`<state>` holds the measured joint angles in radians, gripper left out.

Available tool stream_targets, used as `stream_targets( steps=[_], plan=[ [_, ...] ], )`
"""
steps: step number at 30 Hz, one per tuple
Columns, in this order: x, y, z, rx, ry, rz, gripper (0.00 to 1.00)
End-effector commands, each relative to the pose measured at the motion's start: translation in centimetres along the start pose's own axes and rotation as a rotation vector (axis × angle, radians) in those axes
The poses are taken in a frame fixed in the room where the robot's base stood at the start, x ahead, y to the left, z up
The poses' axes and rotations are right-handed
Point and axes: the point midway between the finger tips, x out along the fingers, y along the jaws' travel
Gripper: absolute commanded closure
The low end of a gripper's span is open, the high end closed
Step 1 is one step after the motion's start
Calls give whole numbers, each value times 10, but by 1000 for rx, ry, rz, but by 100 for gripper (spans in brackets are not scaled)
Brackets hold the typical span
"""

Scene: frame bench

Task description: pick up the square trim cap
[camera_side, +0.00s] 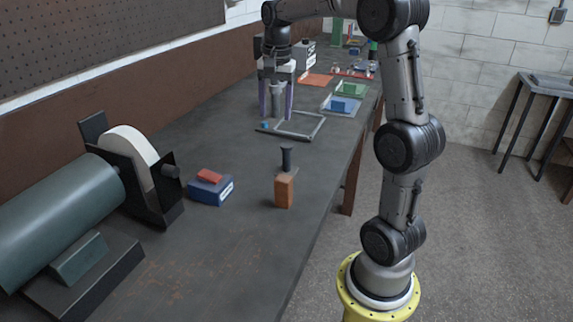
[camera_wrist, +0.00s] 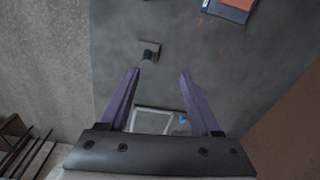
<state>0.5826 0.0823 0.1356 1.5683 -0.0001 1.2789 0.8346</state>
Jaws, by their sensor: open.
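My gripper (camera_side: 276,115) is open, its two purple fingers pointing down over the far part of the bench, just behind and left of a grey square frame (camera_side: 318,128). In the wrist view the open fingertips (camera_wrist: 160,72) have nothing gripped between them. The frame (camera_wrist: 152,110) shows between the fingers there, partly hidden by the gripper body. A small blue piece (camera_side: 265,125) lies by the frame's left corner and also shows in the wrist view (camera_wrist: 183,119). I cannot tell whether it is the square trim cap. A dark post on a square base (camera_side: 287,155) stands nearer the camera.
A bench grinder (camera_side: 60,215) fills the near left.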

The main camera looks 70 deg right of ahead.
Motion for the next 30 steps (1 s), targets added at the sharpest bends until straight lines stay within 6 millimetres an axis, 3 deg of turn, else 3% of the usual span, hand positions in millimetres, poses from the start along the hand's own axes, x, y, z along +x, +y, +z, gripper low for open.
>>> stream_targets(
  steps=[1,3,6,11,21,30],
  plan=[
    [12,4,-16,36,-15,20,36],
    [26,11,-28,70,-35,43,36],
    [36,20,-37,99,-51,61,36],
    [52,24,-37,105,-53,64,36],
    [110,26,-34,102,-51,62,36],
    [134,27,-33,101,-52,63,36]
  ],
)
